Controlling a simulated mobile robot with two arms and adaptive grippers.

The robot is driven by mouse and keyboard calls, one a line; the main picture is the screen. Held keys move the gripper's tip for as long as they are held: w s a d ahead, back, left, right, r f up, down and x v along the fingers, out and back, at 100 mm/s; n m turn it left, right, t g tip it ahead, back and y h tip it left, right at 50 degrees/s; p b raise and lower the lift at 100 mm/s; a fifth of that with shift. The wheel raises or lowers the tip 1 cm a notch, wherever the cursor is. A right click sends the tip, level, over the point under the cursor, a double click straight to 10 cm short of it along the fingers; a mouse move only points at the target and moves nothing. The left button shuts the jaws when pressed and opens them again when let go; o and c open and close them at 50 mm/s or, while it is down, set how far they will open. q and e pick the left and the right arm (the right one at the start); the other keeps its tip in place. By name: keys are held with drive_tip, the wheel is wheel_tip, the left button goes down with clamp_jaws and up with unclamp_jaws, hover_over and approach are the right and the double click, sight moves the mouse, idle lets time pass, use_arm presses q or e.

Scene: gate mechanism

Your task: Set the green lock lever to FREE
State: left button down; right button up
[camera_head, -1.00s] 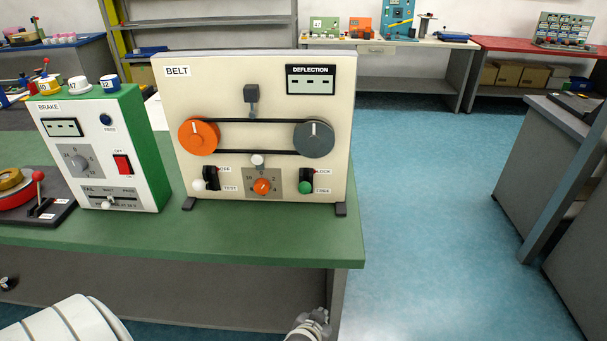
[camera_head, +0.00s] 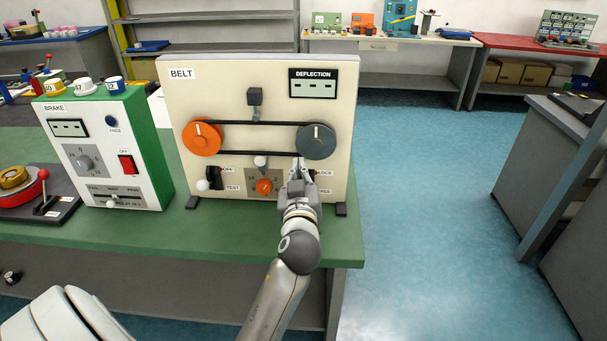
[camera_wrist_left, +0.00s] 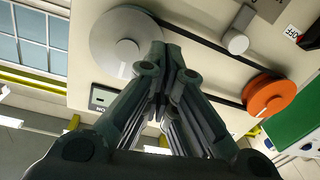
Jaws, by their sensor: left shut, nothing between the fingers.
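The BELT panel (camera_head: 262,75) stands upright on the green table. The green lock lever, at the panel's lower right in the earlier view, is now hidden behind my left gripper (camera_head: 297,166). Part of the LOCK label (camera_head: 325,173) and part of the FREE label (camera_head: 325,191) show to the right of the gripper. The lever's position cannot be seen. My left gripper is shut and empty, its fingertips pointing up near the belt's lower run. In the left wrist view its closed fingers (camera_wrist_left: 168,60) appear in front of the panel, beside the grey pulley (camera_wrist_left: 125,42).
The orange pulley (camera_head: 201,138), orange knob (camera_head: 264,186) and white-knobbed TEST lever (camera_head: 203,185) are left of the gripper. The BRAKE box (camera_head: 105,150) stands further left. Floor right of the table (camera_head: 425,230) is clear.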

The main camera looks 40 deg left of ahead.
use_arm(q)
drive_tip(key=x, duration=0.3)
drive_tip(key=shift+w+a+r+p, duration=0.15)
drive_tip(key=shift+w+p, duration=0.05)
drive_tip(key=shift+p, duration=0.2)
wheel_tip(320, 180, down, 3)
drive_tip(key=shift+r, duration=0.25)
drive_tip(key=shift+s+d+f, duration=0.15)
drive_tip(key=shift+d+f, duration=0.4)
drive_tip(key=shift+f, duration=0.25)
use_arm(e)
drive_tip(key=shift+a+r, duration=0.55)
drive_tip(key=shift+r, duration=0.15)
